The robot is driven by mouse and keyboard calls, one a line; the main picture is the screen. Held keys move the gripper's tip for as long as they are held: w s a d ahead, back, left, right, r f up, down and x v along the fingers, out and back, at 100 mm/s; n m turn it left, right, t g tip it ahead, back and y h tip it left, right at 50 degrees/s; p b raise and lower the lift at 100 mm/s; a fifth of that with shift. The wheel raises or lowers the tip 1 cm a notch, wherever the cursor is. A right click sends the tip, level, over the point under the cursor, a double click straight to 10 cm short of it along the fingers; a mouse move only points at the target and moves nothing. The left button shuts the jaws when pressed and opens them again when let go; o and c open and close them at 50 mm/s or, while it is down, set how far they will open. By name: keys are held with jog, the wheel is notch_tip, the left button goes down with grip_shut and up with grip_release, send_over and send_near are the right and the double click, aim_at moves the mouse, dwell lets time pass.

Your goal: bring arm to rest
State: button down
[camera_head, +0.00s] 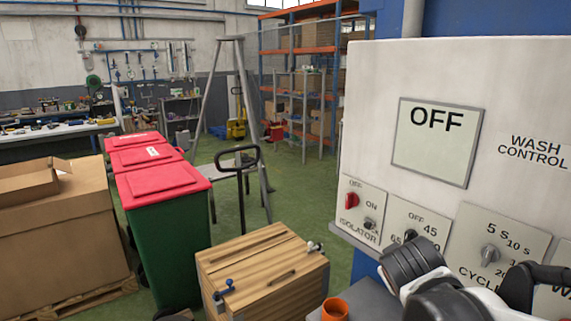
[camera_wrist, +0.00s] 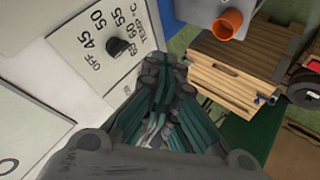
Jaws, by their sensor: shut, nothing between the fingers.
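My gripper (camera_wrist: 163,65) shows in the wrist view with its dark, teal-sided fingers drawn together and nothing between them. It is in front of the wash control panel, close to the temperature dial (camera_wrist: 118,47); I cannot tell the exact gap. In the head view my arm is at the lower right, in front of the white control panel (camera_head: 380,75), and hides part of the lower dials. The panel's display (camera_head: 437,142) reads OFF. The red isolator switch (camera_head: 351,200) and the cycle knob (camera_head: 490,254) are visible.
An orange cup (camera_head: 335,309) stands on a grey ledge (camera_head: 372,300) below the panel. A wooden crate (camera_head: 262,262), red-lidded green bins (camera_head: 165,240) and a cardboard box (camera_head: 60,240) stand to the left. Green floor (camera_head: 300,190) is open behind the crate.

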jog(key=s+a+f+m+g+y, duration=0.1)
jog(key=s+a+m+y, duration=0.1)
jog(key=s, duration=0.6)
jog(key=s+a+f+m+g+y, duration=0.1)
jog(key=s+a+m+y, duration=0.1)
jog(key=s, duration=0.5)
jog(key=shift+s+a, duration=0.35)
